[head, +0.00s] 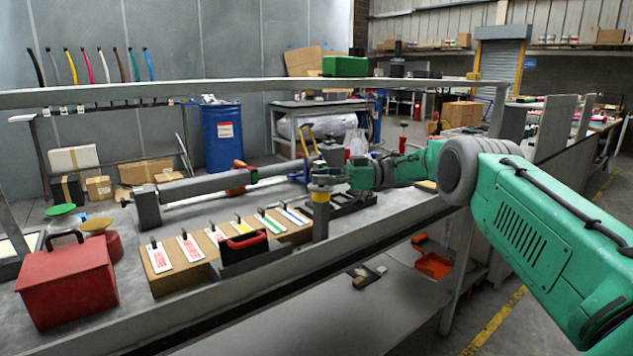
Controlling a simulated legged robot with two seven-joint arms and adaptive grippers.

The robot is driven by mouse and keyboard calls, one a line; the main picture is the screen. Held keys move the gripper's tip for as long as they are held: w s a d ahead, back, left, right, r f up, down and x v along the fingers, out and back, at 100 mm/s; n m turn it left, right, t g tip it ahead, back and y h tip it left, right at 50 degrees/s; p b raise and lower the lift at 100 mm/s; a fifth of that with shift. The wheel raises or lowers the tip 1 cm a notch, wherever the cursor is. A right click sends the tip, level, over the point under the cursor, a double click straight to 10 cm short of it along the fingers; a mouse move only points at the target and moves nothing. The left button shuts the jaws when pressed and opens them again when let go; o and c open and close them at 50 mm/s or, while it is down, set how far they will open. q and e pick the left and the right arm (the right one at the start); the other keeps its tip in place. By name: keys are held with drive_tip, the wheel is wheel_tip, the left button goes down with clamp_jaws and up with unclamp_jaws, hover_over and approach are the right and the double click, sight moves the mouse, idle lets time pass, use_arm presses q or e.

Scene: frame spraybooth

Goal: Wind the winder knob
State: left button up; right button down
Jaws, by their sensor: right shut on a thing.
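The winder is a long grey roller (215,185) lying across the bench. A grey block (147,208) is at its left end, and an upright grey post with a yellow band (320,196) stands near its right end. My right arm, green with a grey joint, reaches in from the right. My right gripper (328,172) is at the winder's right end, just behind the post, shut on the small winder knob there. The fingers and the post hide most of the knob, so its angle cannot be told. My left gripper is out of view.
A red toolbox (68,282) stands at the bench's front left. A cardboard rack of labelled cards (178,262) and a black, red-handled box (243,252) sit before the roller. A grey rail (240,91) runs above the bench. A blue drum (222,137) stands behind.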

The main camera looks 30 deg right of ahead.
drive_tip(key=shift+d+r, duration=0.3)
drive_tip(key=shift+r, duration=0.15)
drive_tip(key=c, duration=1.5)
unclamp_jaws()
drive_tip(key=o, duration=0.3)
drive_tip(key=shift+d+f, duration=0.1)
drive_tip(key=shift+d, duration=0.05)
drive_tip(key=shift+d+f, duration=0.35)
drive_tip(key=shift+d, duration=0.1)
drive_tip(key=v, duration=0.7)
drive_tip(key=shift+d, duration=0.35)
